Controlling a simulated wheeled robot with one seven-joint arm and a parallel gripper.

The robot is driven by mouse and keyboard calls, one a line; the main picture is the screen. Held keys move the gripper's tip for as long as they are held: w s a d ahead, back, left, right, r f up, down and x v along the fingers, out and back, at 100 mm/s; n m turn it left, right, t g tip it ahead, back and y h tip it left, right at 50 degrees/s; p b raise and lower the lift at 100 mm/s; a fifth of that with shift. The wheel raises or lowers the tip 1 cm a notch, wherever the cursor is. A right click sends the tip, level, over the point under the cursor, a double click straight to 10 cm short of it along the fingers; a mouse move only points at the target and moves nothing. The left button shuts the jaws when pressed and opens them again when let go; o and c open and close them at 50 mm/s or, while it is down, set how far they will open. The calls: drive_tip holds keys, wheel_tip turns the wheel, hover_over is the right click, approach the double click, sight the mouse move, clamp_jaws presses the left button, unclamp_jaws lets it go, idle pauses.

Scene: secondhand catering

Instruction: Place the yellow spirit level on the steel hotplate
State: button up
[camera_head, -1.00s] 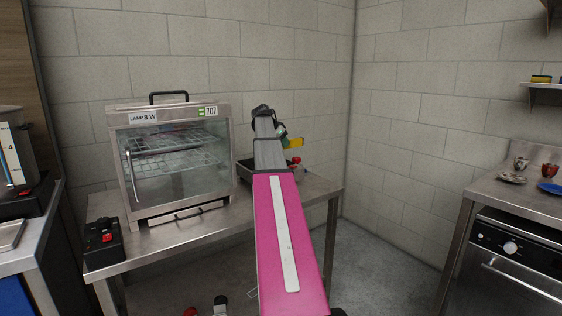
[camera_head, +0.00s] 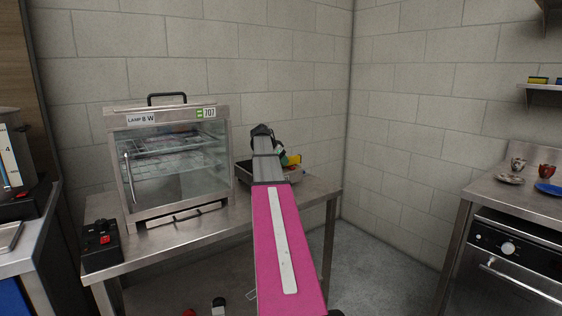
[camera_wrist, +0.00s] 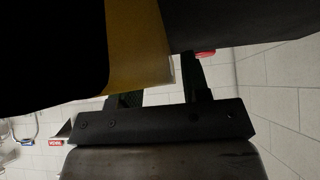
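My gripper (camera_head: 284,158) is at the far end of my pink arm, over the back right of the steel table. It is shut on the yellow spirit level (camera_head: 294,159), of which only a short end shows beside the wrist. In the wrist view the yellow level (camera_wrist: 140,50) lies between the dark fingers of my gripper (camera_wrist: 155,88). A low, dark-sided, tray-like thing with a steel rim (camera_head: 243,171) stands just below my gripper, partly hidden by the arm. I cannot tell whether it is the steel hotplate, or whether the level touches it.
A glass-fronted steel cabinet (camera_head: 168,163) stands on the table (camera_head: 185,235), left of my arm. A black box with a red switch (camera_head: 102,245) sits at the table's front left. An oven counter (camera_head: 515,215) with cups and plates stands at right.

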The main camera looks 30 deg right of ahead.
drive_tip(key=shift+r, duration=0.1)
drive_tip(key=v, duration=1.1)
drive_tip(key=shift+a+r, duration=0.25)
drive_tip(key=shift+r, duration=0.1)
drive_tip(key=shift+s, duration=0.1)
